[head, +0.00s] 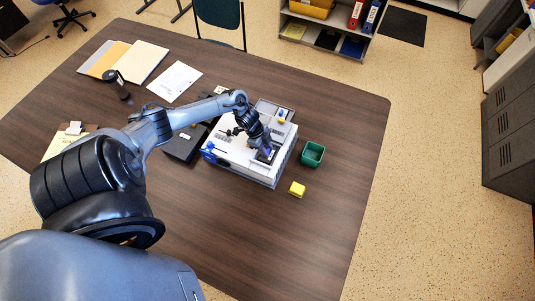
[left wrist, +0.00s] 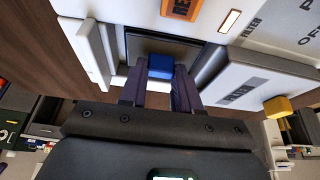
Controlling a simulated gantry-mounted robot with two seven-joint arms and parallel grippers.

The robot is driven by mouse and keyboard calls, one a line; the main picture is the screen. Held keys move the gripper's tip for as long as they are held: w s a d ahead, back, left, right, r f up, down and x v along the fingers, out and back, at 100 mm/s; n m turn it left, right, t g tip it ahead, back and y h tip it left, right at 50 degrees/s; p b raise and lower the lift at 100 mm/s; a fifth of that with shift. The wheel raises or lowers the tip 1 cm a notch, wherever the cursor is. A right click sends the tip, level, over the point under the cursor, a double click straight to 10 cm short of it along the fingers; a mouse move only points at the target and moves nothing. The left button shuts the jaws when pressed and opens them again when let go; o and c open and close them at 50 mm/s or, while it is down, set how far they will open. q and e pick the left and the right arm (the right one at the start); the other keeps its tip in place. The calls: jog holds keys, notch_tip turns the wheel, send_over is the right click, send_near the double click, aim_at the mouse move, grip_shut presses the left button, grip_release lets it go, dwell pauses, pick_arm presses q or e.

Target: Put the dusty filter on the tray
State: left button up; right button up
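A white machine (head: 235,158) stands on the brown table. It also fills the top of the left wrist view (left wrist: 225,35), with a dark open slot (left wrist: 160,45) in it. A small blue tab (left wrist: 161,67) shows at the slot's mouth; whether it belongs to the dusty filter I cannot tell. My left gripper (left wrist: 160,80) has a finger on each side of this tab, with no clear gap, and looks shut on it. In the head view my left gripper (head: 266,149) is over the machine's right part. A dark flat tray-like thing (head: 182,146) lies left of the machine. My right gripper is out of view.
A green open box (head: 313,153) and a yellow block (head: 297,189) stand right of the machine. A grey organiser (head: 272,110) is behind it. Papers (head: 174,81), a folder (head: 138,62) and a dark lamp-like object (head: 117,84) lie further left. The table's right front is clear.

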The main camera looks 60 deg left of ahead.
pick_arm(q)
grip_shut()
